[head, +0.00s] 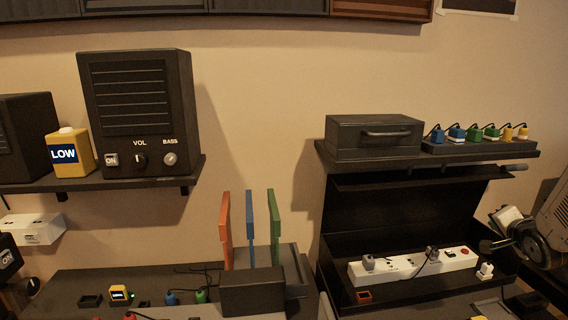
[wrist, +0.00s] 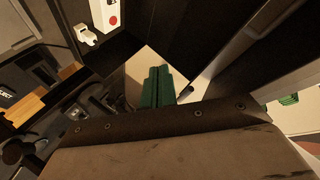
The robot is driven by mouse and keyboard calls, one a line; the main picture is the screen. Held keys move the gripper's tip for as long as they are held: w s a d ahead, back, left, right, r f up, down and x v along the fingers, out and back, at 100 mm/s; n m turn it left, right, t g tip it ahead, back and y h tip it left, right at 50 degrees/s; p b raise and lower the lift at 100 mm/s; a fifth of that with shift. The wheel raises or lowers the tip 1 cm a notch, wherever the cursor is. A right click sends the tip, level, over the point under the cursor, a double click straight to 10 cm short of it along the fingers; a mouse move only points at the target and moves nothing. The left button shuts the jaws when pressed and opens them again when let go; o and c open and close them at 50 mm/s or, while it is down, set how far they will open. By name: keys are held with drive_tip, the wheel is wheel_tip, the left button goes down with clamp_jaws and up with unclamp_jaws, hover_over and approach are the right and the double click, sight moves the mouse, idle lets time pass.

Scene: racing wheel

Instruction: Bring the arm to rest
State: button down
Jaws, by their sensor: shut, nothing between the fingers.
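My gripper (wrist: 157,84) shows in the wrist view as two green fingers lying side by side, shut and empty. They stand over a pale flat surface; whether they touch it I cannot tell. In the head view, a grey and dark rounded assembly at the right edge may be part of my arm, but the fingers cannot be made out there.
A black open-fronted case (head: 345,215) holds a white power strip (head: 413,263), whose end with a red switch also shows in the wrist view (wrist: 107,14). A dark box (head: 374,138) and several coloured plugs stand above. A speaker (head: 138,120) is at left.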

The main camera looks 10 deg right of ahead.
drive_tip(key=s+a+r+n+g+y, duration=0.2)
drive_tip(key=s+a+n, duration=0.3)
drive_tip(key=a, duration=0.7)
drive_tip(key=s+a+r+n+g+y, duration=0.2)
drive_tip(key=s+a+n+g, duration=0.2)
drive_tip(key=s+a, duration=0.5)
drive_tip(key=s+a+r+n+g+y, duration=0.2)
drive_tip(key=s+a+n, duration=0.4)
drive_tip(key=a, duration=1.1)
drive_tip(key=shift+s+r+n+g, duration=0.35)
drive_tip(key=shift+r+g, duration=0.25)
drive_tip(key=shift+g, duration=0.5)
drive_tip(key=shift+d, duration=0.1)
